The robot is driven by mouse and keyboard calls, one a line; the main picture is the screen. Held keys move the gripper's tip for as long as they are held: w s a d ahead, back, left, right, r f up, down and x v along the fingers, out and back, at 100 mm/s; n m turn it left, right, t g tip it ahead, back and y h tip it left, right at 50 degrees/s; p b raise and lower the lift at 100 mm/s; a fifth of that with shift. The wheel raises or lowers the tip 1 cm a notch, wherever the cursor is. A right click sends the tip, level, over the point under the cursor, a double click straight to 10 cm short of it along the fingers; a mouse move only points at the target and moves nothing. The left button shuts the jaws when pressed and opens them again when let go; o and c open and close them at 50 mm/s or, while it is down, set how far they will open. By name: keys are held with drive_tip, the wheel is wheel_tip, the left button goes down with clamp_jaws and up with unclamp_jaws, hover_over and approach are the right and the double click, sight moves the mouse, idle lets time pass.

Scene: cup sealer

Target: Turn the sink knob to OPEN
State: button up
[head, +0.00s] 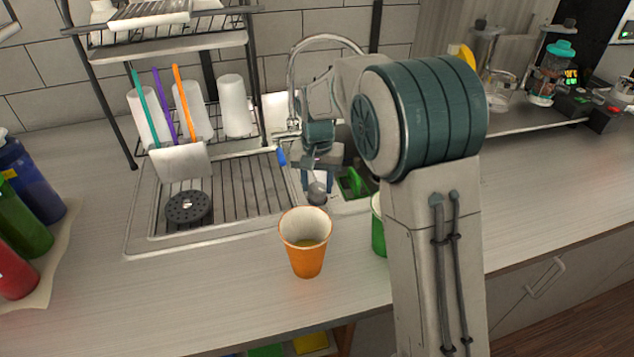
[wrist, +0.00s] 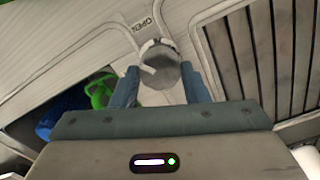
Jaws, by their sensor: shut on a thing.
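The sink knob (wrist: 160,68) is a grey round knob with a pale pointer or mark on its front. It sits between the two blue-grey fingers of my gripper (wrist: 162,82) in the wrist view. The fingers are shut on it. A printed label reading OPEN (wrist: 142,24) lies on the sink's surface, just above and left of the knob. In the head view, the knob (head: 317,193) shows below my gripper (head: 317,180), in front of the faucet (head: 292,100). My arm hides part of the sink. The exact knob angle is hard to tell.
An orange cup (head: 306,250) stands on the counter in front of the sink, with a green cup (head: 378,232) partly behind my arm. A dish rack (head: 172,45) with white cups stands at the left. Green and blue things (wrist: 100,90) lie in the basin.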

sight(317, 187)
drive_tip(key=m, duration=0.6)
drive_tip(key=shift+m, duration=0.4)
idle(0.4)
drive_tip(key=o, duration=1)
drive_tip(key=shift+r, duration=0.15)
wheel_tip(317, 187, up, 14)
drive_tip(key=shift+f+b, duration=0.2)
drive_tip(key=shift+b, duration=0.1)
